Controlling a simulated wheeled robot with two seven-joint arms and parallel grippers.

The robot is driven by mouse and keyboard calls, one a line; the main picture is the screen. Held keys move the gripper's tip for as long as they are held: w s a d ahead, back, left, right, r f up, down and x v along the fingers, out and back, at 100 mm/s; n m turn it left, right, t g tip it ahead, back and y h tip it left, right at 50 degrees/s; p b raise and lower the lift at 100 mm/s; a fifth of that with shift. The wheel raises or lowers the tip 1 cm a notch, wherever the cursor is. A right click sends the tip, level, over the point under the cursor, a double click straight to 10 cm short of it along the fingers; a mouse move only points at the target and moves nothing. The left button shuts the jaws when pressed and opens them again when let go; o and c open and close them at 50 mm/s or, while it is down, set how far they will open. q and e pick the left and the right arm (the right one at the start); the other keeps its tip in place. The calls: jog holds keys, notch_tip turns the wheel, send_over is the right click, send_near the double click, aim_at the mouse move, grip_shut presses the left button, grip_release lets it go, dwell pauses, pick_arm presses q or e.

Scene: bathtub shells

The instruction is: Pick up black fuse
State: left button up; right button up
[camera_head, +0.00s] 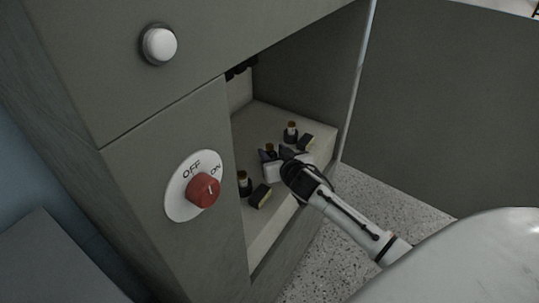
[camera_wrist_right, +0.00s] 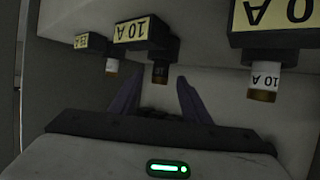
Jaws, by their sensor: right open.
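The black fuse (camera_wrist_right: 160,72) has a brassy end and stands in a dark holder labelled 10 A in the right wrist view. In the head view, the middle fuse (camera_head: 269,148) sits inside the open cabinet. My right gripper (camera_wrist_right: 157,88) is open, with its fingers apart and pointing at the black fuse. The fuse lies between the fingertips in the picture; I cannot tell if they reach around it. In the head view my right gripper (camera_head: 277,156) is at the middle fuse and partly hides its holder. My left gripper is not in view.
Two white fuses (camera_wrist_right: 112,66) and (camera_wrist_right: 263,82) stand on either side in labelled holders. The cabinet's front panel (camera_head: 160,130) bears a red knob (camera_head: 203,190) and a white button (camera_head: 159,44). An open door (camera_head: 440,100) stands at the right.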

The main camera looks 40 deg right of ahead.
jog(key=shift+x, duration=0.95)
grip_shut()
